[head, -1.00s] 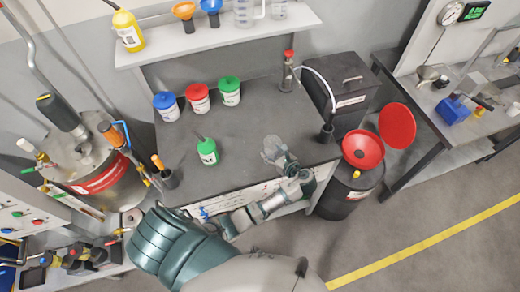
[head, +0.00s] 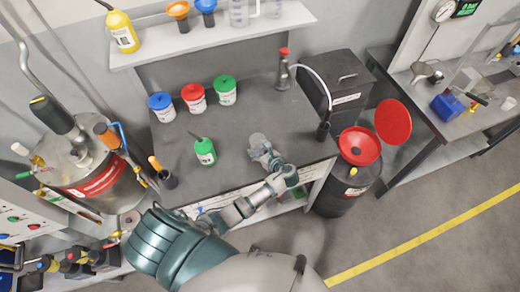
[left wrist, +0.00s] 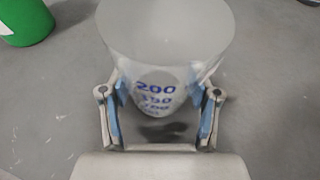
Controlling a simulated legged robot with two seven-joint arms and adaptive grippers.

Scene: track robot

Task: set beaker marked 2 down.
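A clear beaker (left wrist: 165,40) with blue volume markings fills the upper middle of the left wrist view. No mark 2 is readable on it. My left gripper (left wrist: 162,105) has its blue-padded fingers on both sides of the beaker and appears shut on it. In the head view, my left gripper (head: 262,152) is over the front right part of the dark bench top (head: 235,125). The beaker is hard to make out there. Whether its base touches the bench is not clear. My right gripper is not in view.
Blue (head: 161,107), red (head: 194,97) and green-lidded (head: 225,90) jars stand behind. A dark box (head: 335,85) and a tube-fitted bottle (head: 284,70) are at the back right.

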